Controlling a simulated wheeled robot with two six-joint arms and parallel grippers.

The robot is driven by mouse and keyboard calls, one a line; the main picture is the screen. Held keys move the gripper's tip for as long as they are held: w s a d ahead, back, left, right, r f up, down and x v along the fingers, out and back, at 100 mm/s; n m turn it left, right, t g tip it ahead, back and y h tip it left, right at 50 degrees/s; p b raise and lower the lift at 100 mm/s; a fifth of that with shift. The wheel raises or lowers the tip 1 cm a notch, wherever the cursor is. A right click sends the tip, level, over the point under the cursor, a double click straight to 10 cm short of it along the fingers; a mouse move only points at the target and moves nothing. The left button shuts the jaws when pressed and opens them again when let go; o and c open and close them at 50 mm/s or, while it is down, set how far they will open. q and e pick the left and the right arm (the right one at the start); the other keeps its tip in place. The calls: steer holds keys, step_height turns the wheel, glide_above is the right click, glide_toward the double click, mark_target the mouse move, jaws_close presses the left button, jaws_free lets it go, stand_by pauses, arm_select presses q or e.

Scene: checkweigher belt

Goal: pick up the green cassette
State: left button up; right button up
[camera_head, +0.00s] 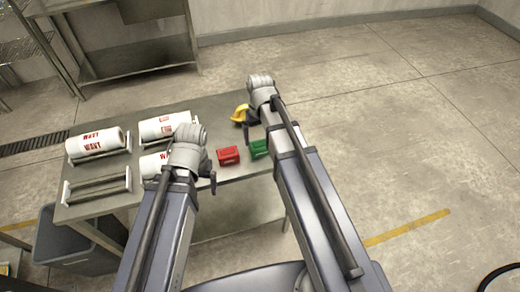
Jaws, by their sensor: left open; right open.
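The green cassette (259,148) is a small green block near the right edge of the table, partly hidden behind my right arm. My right gripper (246,128) is a little above and behind it in the picture, apart from it, open, with no held thing visible. My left gripper (211,181) is open near the table's front edge, left of and below a red cassette (228,155). The red cassette stands just left of the green one.
A yellow object (240,113) lies behind the cassettes. White labelled rolls (97,142) sit in racks on the table's left, with an empty rack (97,190) in front. A grey bin (70,243) stands below. Bare table (215,108) shows at the back.

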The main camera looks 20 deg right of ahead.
mark_target(260, 143)
steer(key=f+b, duration=0.4)
steer(key=f, duration=0.1)
steer(key=shift+w+f+b, duration=0.1)
steer(key=shift+w+b, duration=0.25)
steer(key=shift+c, duration=0.2)
steer(key=c, duration=1)
